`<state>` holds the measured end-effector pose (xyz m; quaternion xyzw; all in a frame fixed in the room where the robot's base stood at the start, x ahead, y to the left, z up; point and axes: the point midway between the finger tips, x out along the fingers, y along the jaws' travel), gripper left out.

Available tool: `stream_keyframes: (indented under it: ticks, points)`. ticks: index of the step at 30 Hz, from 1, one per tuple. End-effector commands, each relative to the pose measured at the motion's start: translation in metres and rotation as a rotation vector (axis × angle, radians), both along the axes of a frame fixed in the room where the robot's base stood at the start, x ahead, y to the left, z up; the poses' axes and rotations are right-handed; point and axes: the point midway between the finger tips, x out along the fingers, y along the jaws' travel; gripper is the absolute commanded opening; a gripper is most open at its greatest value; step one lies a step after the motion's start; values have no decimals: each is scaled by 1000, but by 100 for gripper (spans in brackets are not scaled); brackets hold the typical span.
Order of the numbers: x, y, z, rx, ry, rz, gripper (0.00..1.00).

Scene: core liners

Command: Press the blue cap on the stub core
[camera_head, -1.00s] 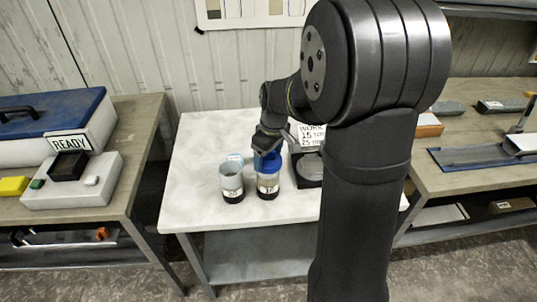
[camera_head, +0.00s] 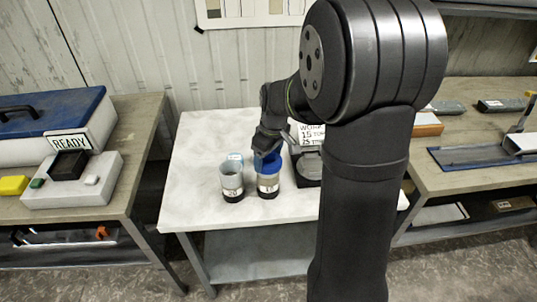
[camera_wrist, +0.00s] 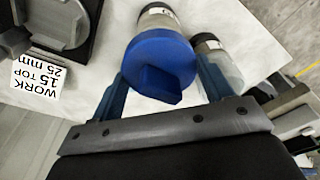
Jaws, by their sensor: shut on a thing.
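The blue cap (camera_head: 267,161) sits at the top of a clear liner with a dark core in its bottom (camera_head: 268,186), on the white table. My gripper (camera_head: 268,150) is above that liner, pointing down, with its jaws shut on the cap. In the wrist view the cap (camera_wrist: 158,58) is a round blue disc with a raised tab, between the two fingers of my gripper (camera_wrist: 163,72). The liner (camera_wrist: 160,17) shows beyond the cap. The cap hides the liner's rim, so I cannot tell how far it is seated.
An open clear liner (camera_head: 231,183) with a dark bottom stands close on the left. A dark square device (camera_head: 307,170) and a white "WORK" card (camera_head: 311,134) are on the right. The white table's left front (camera_head: 190,205) is clear.

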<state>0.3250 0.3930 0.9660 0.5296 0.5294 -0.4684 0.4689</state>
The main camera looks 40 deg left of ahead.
Motion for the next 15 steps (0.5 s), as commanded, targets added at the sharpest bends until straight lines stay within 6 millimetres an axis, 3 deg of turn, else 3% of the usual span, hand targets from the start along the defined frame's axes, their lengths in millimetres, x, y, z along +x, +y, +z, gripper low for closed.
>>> stream_keyframes:
  ticks: [15]
  points:
    - [0,0,-13,-1,1,0,55]
